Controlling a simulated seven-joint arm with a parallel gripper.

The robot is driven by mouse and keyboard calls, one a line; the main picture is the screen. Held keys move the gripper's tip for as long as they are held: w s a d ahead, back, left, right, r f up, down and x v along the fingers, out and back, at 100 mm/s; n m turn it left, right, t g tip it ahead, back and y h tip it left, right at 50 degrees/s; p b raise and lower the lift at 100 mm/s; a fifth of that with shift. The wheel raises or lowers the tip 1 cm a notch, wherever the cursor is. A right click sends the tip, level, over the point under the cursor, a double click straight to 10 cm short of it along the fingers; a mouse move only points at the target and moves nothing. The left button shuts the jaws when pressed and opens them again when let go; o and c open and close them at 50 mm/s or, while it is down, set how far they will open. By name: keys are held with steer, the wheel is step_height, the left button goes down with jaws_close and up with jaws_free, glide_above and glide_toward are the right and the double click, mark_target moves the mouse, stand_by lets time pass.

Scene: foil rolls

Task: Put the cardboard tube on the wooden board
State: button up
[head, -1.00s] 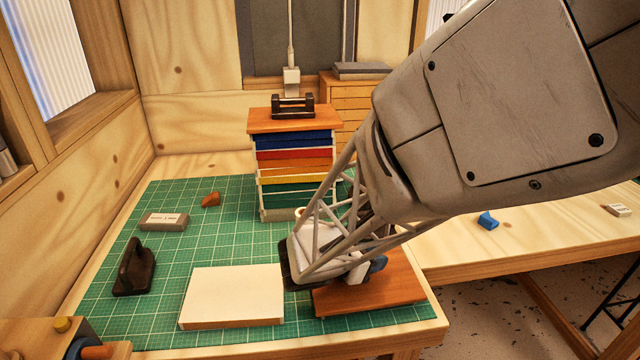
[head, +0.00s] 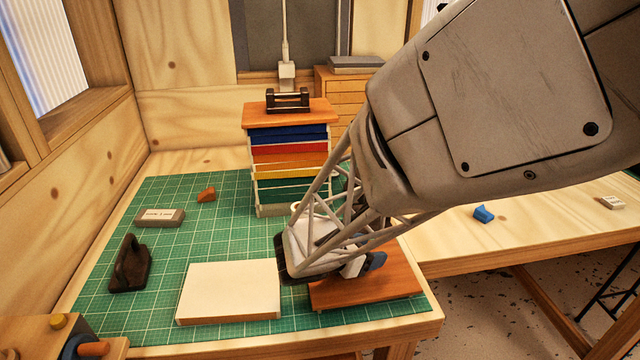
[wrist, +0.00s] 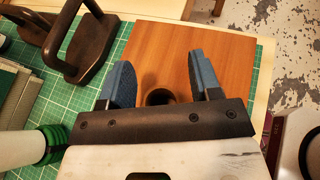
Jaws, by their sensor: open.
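The wooden board (head: 375,289) is a flat reddish-brown slab at the front right of the green mat. It fills the middle of the wrist view (wrist: 222,60). My gripper (wrist: 161,62) is over it with its blue fingers spread apart; in the head view its tip (head: 366,264) is low over the board. A dark round thing (wrist: 160,97) shows between the fingers near the palm, with a dark shadow beside it on the board. It may be an end of the cardboard tube, but most of it is hidden by my gripper.
A cream-topped block (head: 230,291) lies just left of the board. A dark handled block (head: 131,264) stands further left. A stack of coloured drawers (head: 290,165) rises behind. A white cylinder with a green end (wrist: 20,148) is at the wrist view's lower left.

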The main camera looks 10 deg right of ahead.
steer(key=shift+v, duration=6)
steer(key=shift+s+d+m, duration=0.15)
steer(key=shift+d+m, duration=0.15)
steer(key=shift+d, duration=0.1)
steer(key=s+d+r+m+g+y, duration=0.1)
steer(key=s+d+r+m+y, duration=0.2)
steer(key=s+m+y, duration=0.3)
steer(key=s+d+r+m+g+y, duration=0.1)
steer(key=s+d+r+m+y, duration=0.3)
steer(key=m, duration=1.2)
steer(key=s+d+y, duration=0.1)
steer(key=s+y, duration=0.1)
steer(key=s, duration=0.2)
steer(key=shift+s+d+g, duration=0.25)
steer(key=shift+d+g, duration=0.05)
steer(key=shift+d, duration=0.05)
